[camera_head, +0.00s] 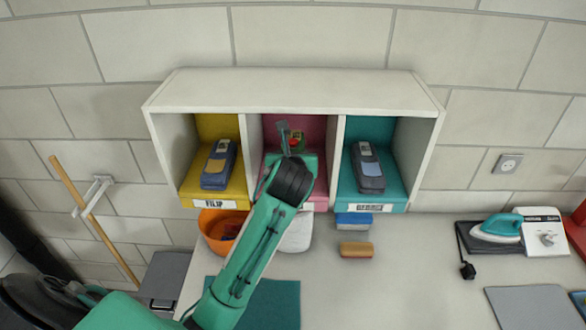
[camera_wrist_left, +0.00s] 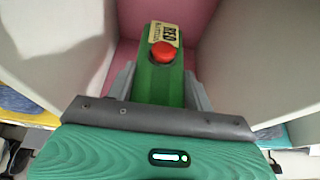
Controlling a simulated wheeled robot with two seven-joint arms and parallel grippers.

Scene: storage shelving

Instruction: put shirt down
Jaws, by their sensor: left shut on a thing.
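My left gripper (camera_head: 293,142) reaches up into the middle, pink compartment of the wall shelf (camera_head: 290,88). In the left wrist view its fingers (camera_wrist_left: 158,88) are shut on a green block-shaped thing (camera_wrist_left: 150,98) with a yellowish label and a red round part on top. The pink back wall (camera_wrist_left: 215,25) shows behind it. Whether it rests on the compartment floor is hard to tell. I see nothing that I can clearly name as a shirt. My right gripper is not in view.
A dark blue item (camera_head: 218,165) lies in the left, yellow compartment, and another (camera_head: 368,168) in the right, teal one. White dividers stand close on both sides of my gripper. Below are an orange bowl (camera_head: 212,240), brushes (camera_head: 356,250) and an iron (camera_head: 497,228).

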